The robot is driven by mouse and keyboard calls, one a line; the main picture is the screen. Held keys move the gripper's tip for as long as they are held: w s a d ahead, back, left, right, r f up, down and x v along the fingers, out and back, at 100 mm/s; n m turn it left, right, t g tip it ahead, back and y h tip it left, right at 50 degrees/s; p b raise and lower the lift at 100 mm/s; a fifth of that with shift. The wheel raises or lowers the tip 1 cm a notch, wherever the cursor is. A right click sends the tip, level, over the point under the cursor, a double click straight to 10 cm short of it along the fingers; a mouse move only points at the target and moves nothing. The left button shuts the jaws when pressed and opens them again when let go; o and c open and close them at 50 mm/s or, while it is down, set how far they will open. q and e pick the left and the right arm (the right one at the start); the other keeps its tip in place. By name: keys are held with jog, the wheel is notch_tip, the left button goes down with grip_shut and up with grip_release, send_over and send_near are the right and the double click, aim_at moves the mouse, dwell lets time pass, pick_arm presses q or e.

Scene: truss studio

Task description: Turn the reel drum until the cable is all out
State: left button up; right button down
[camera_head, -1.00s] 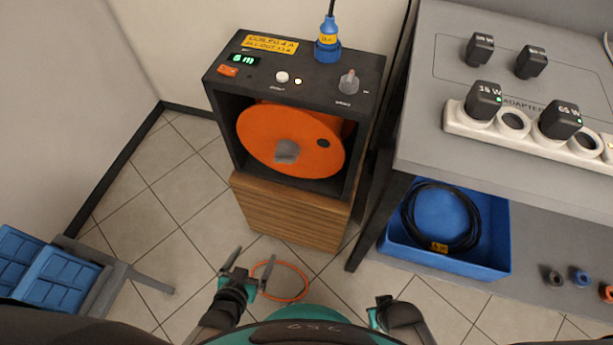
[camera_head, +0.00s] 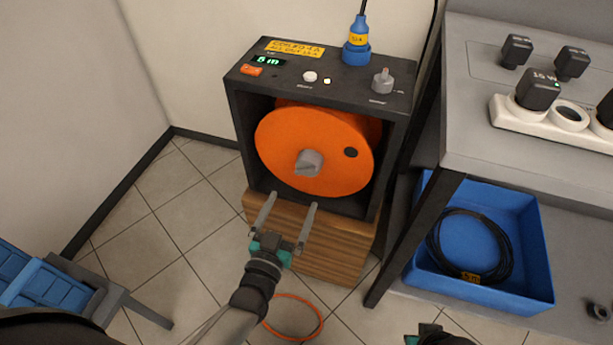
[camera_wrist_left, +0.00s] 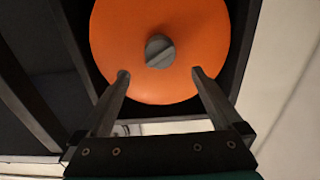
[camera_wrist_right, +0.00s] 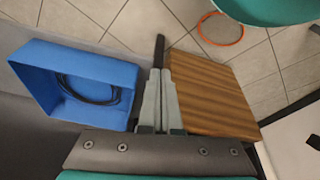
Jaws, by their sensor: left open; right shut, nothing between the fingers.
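The orange reel drum (camera_head: 290,140) sits upright inside a black open-fronted box (camera_head: 243,130) on a wooden plinth. It has a grey hub knob (camera_head: 309,163) at its centre and a dark hole right of it. The box's green display seems to read 5 m. An orange cable loop (camera_head: 320,318) lies on the floor in front of the plinth. My left gripper (camera_head: 288,204) is open and empty, just in front of and below the knob; its fingers (camera_wrist_left: 160,75) straddle the space below the knob in the left wrist view. My right gripper (camera_wrist_right: 155,105) is shut and empty, low near the plinth.
A grey table (camera_head: 462,150) stands right of the box, with adapters on a white socket strip (camera_head: 555,128). A blue bin (camera_head: 535,235) holding black cable sits beneath it. A blue plug (camera_head: 356,50) stands on the box top. Blue crates (camera_head: 50,290) are at lower left.

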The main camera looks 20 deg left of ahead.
aim_at(305, 174)
pick_arm(q)
jog(key=w+b, duration=0.1)
jog(key=w, duration=0.3)
jog(key=w+b, duration=0.2)
jog(key=w, duration=0.2)
jog(key=shift+w+d+f, duration=0.15)
jog(key=shift+w, duration=0.85)
pick_arm(e)
notch_tip(305, 174, up, 8)
jog(key=t, duration=0.1)
jog(key=shift+w, duration=0.4)
jog(key=shift+f, duration=0.1)
pick_arm(q)
grip_shut()
